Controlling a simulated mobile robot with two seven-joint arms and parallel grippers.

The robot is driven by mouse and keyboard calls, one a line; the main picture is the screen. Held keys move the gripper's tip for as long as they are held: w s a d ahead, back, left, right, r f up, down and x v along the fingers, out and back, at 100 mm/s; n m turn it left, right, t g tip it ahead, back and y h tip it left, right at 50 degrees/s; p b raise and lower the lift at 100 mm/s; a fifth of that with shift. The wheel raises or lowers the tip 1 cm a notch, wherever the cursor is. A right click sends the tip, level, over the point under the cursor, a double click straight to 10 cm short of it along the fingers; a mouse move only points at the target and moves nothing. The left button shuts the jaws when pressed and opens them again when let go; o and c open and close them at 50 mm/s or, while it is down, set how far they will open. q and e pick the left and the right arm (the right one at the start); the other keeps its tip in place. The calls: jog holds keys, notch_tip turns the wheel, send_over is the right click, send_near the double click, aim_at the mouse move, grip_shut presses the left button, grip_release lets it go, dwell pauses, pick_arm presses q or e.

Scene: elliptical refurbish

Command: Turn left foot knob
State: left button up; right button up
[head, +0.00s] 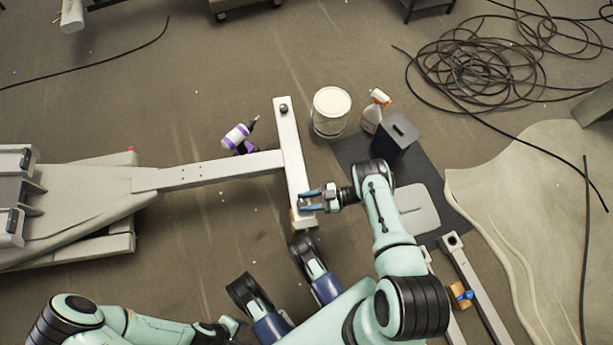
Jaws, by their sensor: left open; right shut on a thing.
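The elliptical's pale foot bar (291,150) lies crosswise at the end of a long beam. A small dark foot knob (283,108) shows on top of its far end. My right gripper (308,201) reaches in from the right at the bar's near end. Its blue fingers are shut on a foot knob there, which they mostly hide. My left gripper (232,325) is low in the view, near the bottom edge, open and well apart from the bar. Its fingers are small and partly hidden.
A purple and white drill (238,137) lies beside the beam (215,173). A white bucket (331,110), a spray bottle (375,110) and a dark box (394,136) stand right of the bar. Loose rails (475,285) lie lower right. Coiled cable (480,65) lies upper right.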

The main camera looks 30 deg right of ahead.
jog(key=n+g, duration=0.1)
jog(key=g, duration=0.1)
jog(key=n+g+y, duration=0.1)
jog(key=n+g, duration=0.1)
jog(key=shift+w+g+y, duration=0.3)
jog(key=shift+w, duration=0.05)
jog(key=shift+w+d+f+n+g, duration=0.1)
jog(key=shift+n+g, duration=0.3)
jog(key=shift+g, duration=0.15)
jog(key=shift+w+d+n+g, duration=0.1)
jog(key=shift+n+g, duration=0.3)
jog(key=shift+g, duration=0.15)
jog(key=shift+a+n+g, duration=0.15)
jog(key=shift+n+g, duration=0.35)
jog(key=shift+g, duration=0.2)
jog(key=o, duration=1.1)
jog(key=shift+c, duration=0.2)
jog(key=shift+s, duration=0.1)
